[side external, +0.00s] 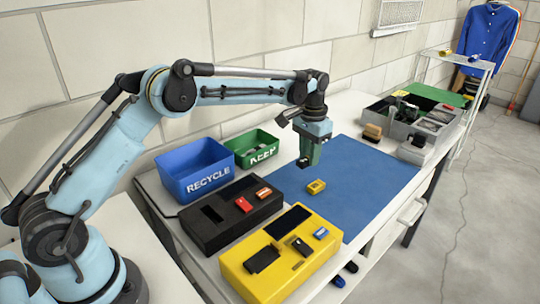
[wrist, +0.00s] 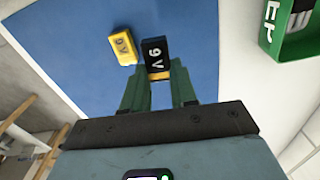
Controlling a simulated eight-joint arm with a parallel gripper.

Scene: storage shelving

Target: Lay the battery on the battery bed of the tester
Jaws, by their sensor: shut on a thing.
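My gripper (side external: 309,152) hangs over the left part of the blue mat, fingers down. In the wrist view its green fingers (wrist: 158,82) are shut on a black battery (wrist: 155,52) marked 9V. The held battery shows as a small dark piece at the fingertips in the side view (side external: 303,162). A yellow battery (side external: 316,187) lies on the mat below and close by; it also shows in the wrist view (wrist: 123,48). Two tester-like boxes, one black (side external: 207,229) and one yellow (side external: 293,281), stand left of and in front of the gripper; which is the tester is unclear.
A blue RECYCLE bin (side external: 199,185) and a green KEEP bin (side external: 260,157) stand behind the black box. Small red, orange, blue and dark pieces sit on the two boxes. A grey compartment tray (side external: 407,130) stands at the far right. Much of the blue mat (side external: 375,180) is clear.

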